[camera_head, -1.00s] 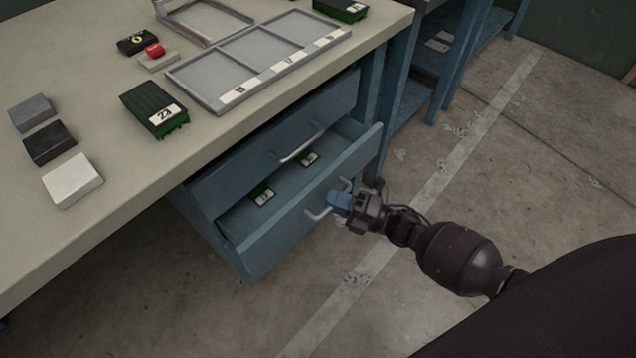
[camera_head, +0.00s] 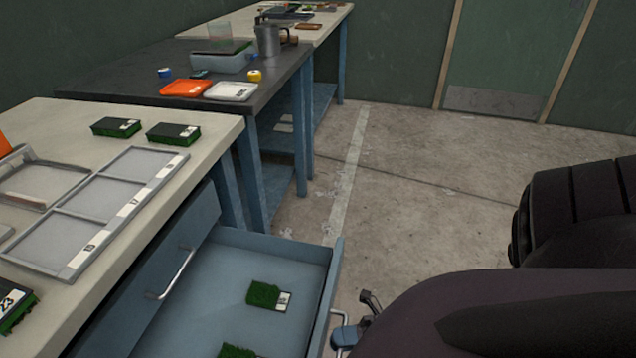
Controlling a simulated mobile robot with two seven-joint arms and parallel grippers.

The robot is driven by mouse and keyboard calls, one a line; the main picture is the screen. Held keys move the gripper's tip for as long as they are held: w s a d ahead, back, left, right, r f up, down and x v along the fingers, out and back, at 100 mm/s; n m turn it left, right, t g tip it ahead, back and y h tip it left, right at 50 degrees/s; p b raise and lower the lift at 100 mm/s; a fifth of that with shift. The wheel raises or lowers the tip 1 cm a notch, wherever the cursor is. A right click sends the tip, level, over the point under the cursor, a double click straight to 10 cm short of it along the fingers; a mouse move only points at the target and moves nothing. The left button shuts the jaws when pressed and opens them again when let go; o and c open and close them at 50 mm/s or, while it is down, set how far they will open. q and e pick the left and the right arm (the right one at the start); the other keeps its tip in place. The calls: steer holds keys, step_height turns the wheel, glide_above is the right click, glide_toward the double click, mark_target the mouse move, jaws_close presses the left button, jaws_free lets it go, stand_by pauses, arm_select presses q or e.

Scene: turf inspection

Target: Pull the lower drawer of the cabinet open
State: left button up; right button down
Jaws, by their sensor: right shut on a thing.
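The lower drawer (camera_head: 232,287) of the blue cabinet stands well open, its inside showing. Two green turf samples lie in it, one with a white label (camera_head: 267,295) and one (camera_head: 237,351) cut by the bottom edge. My right gripper (camera_head: 345,337) is at the outside of the drawer front, shut on the lower drawer's handle (camera_head: 337,314); my own arm and the frame edge hide part of it. The upper drawer (camera_head: 150,290) is shut, with its metal handle (camera_head: 172,274) free. My left gripper is not in view.
A pale bench (camera_head: 215,125) above the cabinet carries a grey divided tray (camera_head: 112,213) and several turf samples. A dark table (camera_head: 120,84) with an orange tray (camera_head: 186,88) stands behind. The concrete floor (camera_head: 400,190) right of the drawer is clear.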

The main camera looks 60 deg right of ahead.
steer(key=shift+s+d, duration=0.3)
steer(key=shift+s, duration=0.5)
steer(key=c, duration=1.2)
jaws_free()
steer(key=v, duration=1)
steer(key=shift+s+d, duration=0.3)
